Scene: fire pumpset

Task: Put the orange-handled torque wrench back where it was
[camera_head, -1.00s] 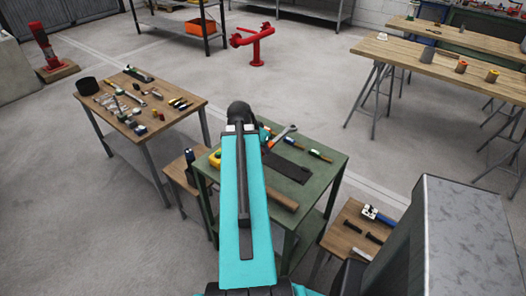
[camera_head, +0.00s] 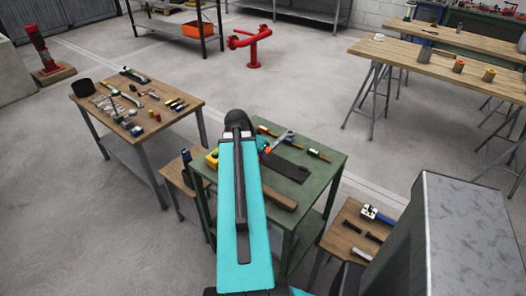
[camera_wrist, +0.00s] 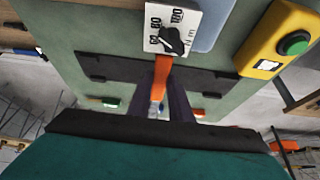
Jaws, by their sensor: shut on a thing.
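The torque wrench has an orange handle (camera_wrist: 161,76), which stands between the dark fingers of my gripper (camera_wrist: 162,100) in the wrist view. The gripper is shut on it. In the head view the wrench's silver end (camera_head: 283,138) shows just right of my arm, over the green table (camera_head: 325,172), near a dark mat (camera_head: 284,167). My fingers are hidden there behind my arm. In the wrist view the dark mat (camera_wrist: 205,80) lies behind the handle. I cannot tell whether the wrench touches it.
A white dial plate (camera_wrist: 155,40) with numbers and a black pointer lies by the handle's end. A yellow box (camera_wrist: 265,55) with a green button is beside it. A brown wooden handle (camera_head: 279,199) lies near the table's front. A tool-covered wooden table (camera_head: 185,115) stands left.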

